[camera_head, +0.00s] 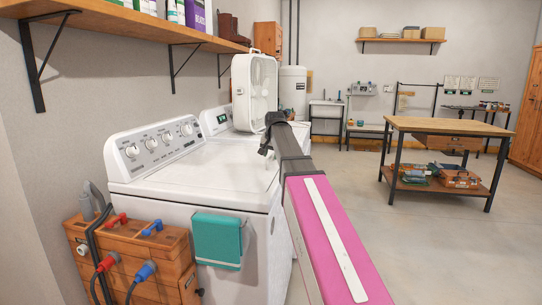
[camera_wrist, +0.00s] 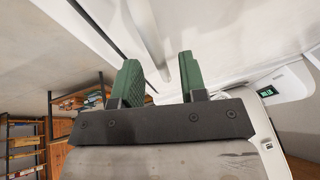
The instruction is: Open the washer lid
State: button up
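Two white laundry machines stand side by side along the left wall. The nearer machine (camera_head: 210,165) has a control panel with several knobs (camera_head: 158,142), and its flat top looks closed. The farther machine (camera_head: 215,120) has a green display, which also shows in the wrist view (camera_wrist: 267,92). I cannot tell for sure which is the washer. My gripper (camera_head: 268,138) is over the right part of the machine tops, near the fan. In the wrist view its two green fingers (camera_wrist: 158,62) are apart with nothing between them. A white surface with a seam lies beyond them.
A white box fan (camera_head: 255,92) stands upright on the farther machine, close to my gripper. A wooden box with plugs (camera_head: 135,255) and a teal cloth (camera_head: 218,240) are at the near machine's front left. A workbench (camera_head: 445,125) stands right; the floor between is clear.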

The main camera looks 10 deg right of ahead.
jog(key=shift+w+f, duration=0.1)
jog(key=shift+f, duration=0.15)
